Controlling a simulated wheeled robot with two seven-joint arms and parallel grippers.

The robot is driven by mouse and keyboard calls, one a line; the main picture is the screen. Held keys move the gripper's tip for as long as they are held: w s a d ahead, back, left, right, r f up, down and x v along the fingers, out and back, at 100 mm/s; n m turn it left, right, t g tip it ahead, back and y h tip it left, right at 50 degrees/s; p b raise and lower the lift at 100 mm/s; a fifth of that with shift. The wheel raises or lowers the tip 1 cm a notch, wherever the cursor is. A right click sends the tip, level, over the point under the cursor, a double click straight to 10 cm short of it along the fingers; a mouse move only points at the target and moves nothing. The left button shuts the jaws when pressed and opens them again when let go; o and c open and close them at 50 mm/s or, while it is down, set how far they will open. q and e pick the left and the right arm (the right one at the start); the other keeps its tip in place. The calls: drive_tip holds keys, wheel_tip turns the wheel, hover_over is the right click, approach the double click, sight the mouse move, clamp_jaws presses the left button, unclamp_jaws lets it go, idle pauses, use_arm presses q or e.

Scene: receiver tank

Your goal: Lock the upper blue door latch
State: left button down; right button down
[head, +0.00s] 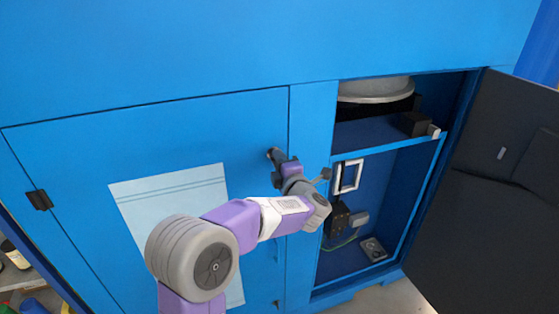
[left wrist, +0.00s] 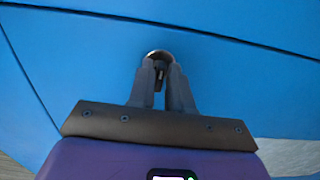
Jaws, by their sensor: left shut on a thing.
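The upper latch (left wrist: 159,54) is a small round metallic piece on the blue door (head: 80,150), near the door's right edge. In the head view the latch is mostly hidden by my left gripper (head: 274,155), which reaches it from the lower right. In the left wrist view, the two dark fingers of my left gripper (left wrist: 160,72) are closed around the latch's dark middle part. Whether the latch is turned to locked cannot be told. The blue door lies flush with the cabinet front. My right gripper is not in view.
To the right, a black-faced door (head: 500,190) stands wide open beside a compartment with a shelf (head: 375,133) and several devices. A pale sheet (head: 150,205) is on the blue door. Shelved items show at lower left.

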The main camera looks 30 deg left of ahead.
use_arm(q)
drive_tip(key=c, duration=1.2)
unclamp_jaws()
drive_tip(key=shift+d, duration=0.1)
drive_tip(key=v, duration=0.7)
drive_tip(key=shift+s+d, duration=0.1)
drive_tip(key=shift+s, duration=0.15)
